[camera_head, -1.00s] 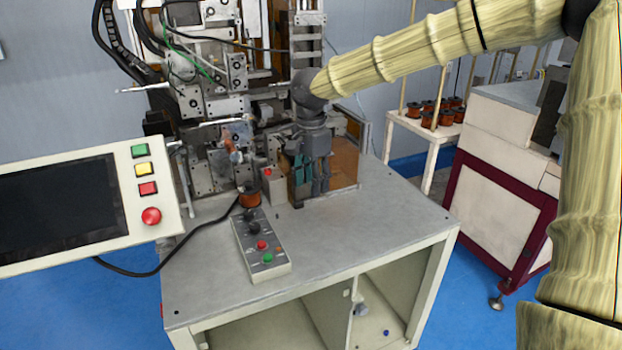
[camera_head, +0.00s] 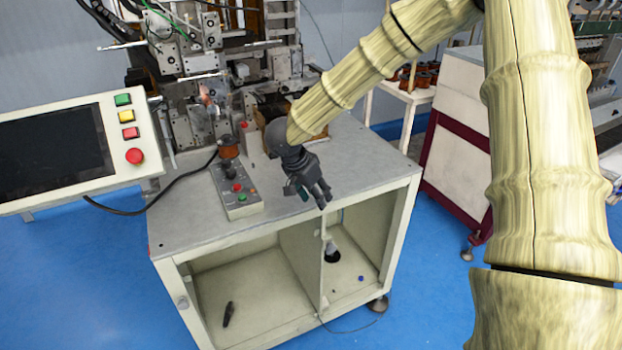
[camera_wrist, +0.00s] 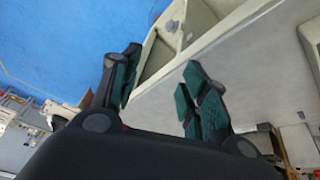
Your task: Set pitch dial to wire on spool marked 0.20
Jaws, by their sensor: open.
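A grey control box (camera_head: 240,204) lies on the table top, with a black knob (camera_head: 230,173), a red button and a green button on its face. Its markings are too small to read, so the pitch dial cannot be told for sure. A copper-coloured wire spool (camera_head: 228,148) stands just behind the box; no 0.20 mark can be read on it. My gripper (camera_head: 312,194) is over the table's front right part, to the right of the box and apart from it. In the wrist view my gripper (camera_wrist: 160,88) has its green-padded fingers spread with nothing between them.
The winding machine (camera_head: 205,85) rises at the table's back. A screen panel (camera_head: 133,156) with buttons stands at the left. Several more spools (camera_head: 425,78) sit on a rack at the back right. Open shelves lie below the table top (camera_head: 190,217), whose front left is clear.

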